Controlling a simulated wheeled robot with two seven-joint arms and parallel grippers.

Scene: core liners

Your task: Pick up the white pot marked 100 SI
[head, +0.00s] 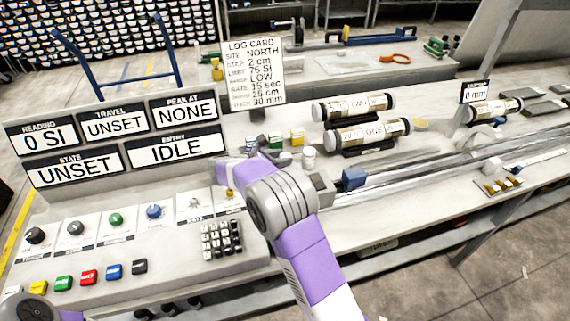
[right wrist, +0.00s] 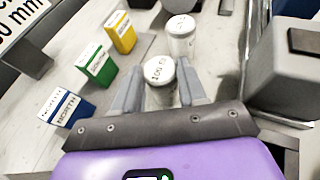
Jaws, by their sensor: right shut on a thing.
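The white pot marked 100 SI (right wrist: 160,72) stands between the two fingers of my right gripper (right wrist: 161,80) in the right wrist view. The fingers are shut on its sides, and its lid with the dark lettering faces the camera. Whether its base touches the bench cannot be told. In the head view my right arm hides most of this gripper and the held pot. A second white pot (right wrist: 181,38) stands just beyond it; a white pot also shows in the head view (head: 309,158). My left gripper is out of view.
Blue (right wrist: 66,107), green (right wrist: 98,65) and yellow (right wrist: 121,32) boxes stand left of the pots. A grey block (right wrist: 283,75) is close on the right. Core cylinders (head: 354,106), a long rail (head: 430,165) and a keypad (head: 221,240) share the bench.

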